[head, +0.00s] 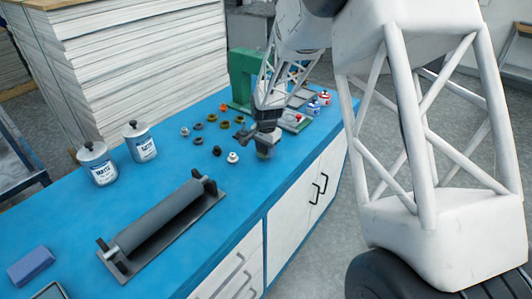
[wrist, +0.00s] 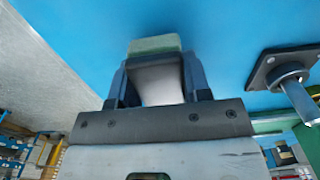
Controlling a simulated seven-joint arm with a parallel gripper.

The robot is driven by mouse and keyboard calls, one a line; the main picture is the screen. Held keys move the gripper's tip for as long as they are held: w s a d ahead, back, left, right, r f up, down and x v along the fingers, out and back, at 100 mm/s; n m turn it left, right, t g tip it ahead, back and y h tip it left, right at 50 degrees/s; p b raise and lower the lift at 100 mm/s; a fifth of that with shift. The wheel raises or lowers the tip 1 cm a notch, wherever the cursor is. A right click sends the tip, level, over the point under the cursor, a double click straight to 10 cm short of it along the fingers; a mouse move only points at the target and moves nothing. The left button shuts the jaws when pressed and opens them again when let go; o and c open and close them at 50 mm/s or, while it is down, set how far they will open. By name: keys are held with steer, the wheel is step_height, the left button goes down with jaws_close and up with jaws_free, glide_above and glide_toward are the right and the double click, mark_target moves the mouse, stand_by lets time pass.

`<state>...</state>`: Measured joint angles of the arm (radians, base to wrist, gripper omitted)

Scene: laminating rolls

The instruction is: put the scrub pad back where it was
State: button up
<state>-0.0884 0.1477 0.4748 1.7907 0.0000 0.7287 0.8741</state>
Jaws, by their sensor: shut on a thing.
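My gripper (head: 264,140) is over the right part of the blue bench, near its front edge. It is shut on a green block, which appears to be the scrub pad (head: 264,153), below the fingertips. In the wrist view the pad's green end (wrist: 154,44) shows past the two dark fingers, above blue bench surface. A pale grey area (wrist: 160,82) shows between the fingers. I cannot tell whether the pad touches the bench. No marked spot for the pad is visible.
The blue bench (head: 80,220) holds a long grey roller (head: 160,213), two white tins (head: 140,141), a blue-violet block (head: 30,267) and several small knobs (head: 211,117) left of my gripper. A green press (head: 243,75) and small red and blue bottles (head: 313,107) stand behind.

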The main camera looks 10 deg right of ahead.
steer(key=shift+f, duration=0.85)
steer(key=shift+s+f, duration=0.1)
steer(key=shift+f, duration=0.4)
